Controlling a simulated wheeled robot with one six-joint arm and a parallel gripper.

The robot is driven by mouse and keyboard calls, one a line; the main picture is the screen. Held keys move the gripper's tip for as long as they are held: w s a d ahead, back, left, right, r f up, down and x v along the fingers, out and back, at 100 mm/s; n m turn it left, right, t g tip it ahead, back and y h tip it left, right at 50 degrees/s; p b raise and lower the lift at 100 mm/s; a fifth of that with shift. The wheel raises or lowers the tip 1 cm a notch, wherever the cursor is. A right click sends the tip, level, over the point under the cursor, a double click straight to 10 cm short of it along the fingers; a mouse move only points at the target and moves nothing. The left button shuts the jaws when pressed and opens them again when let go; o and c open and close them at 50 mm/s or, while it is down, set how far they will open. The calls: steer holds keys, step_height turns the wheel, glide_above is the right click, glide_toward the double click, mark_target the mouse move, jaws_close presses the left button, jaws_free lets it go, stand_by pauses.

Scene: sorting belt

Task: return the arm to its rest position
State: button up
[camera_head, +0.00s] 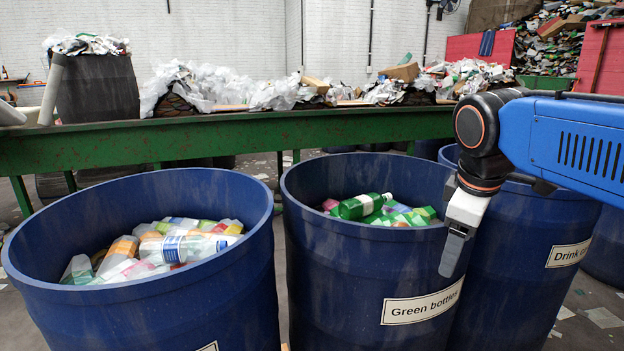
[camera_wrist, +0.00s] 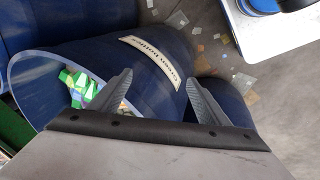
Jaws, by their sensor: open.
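My gripper (camera_head: 455,252) hangs at the end of my blue arm, pointing down in front of the right side of the barrel labelled "Green bottles" (camera_head: 322,262). In the wrist view my gripper (camera_wrist: 157,98) has its two grey fingers spread wide apart, with nothing between them but the barrel's outer wall behind. The same barrel (camera_wrist: 150,95) lies below and beyond the fingers there. I cannot tell from the pictures whether a finger touches the barrel.
The left barrel (camera_head: 150,315) holds clear bottles. A third barrel (camera_head: 520,290), labelled "Drink c…", stands right, partly behind my arm. A green belt frame (camera_head: 230,135) with rubbish runs behind. Scraps litter the floor.

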steer(key=s+d+f+m, duration=0.1)
steer(key=s+f+m, duration=0.4)
steer(key=f, duration=0.3)
steer(key=s+d+f+m+t+y, duration=0.1)
steer(key=s+f+m, duration=0.3)
steer(key=s+f, duration=0.3)
steer(key=shift+f+m, duration=0.4)
steer(key=shift+f, duration=0.35)
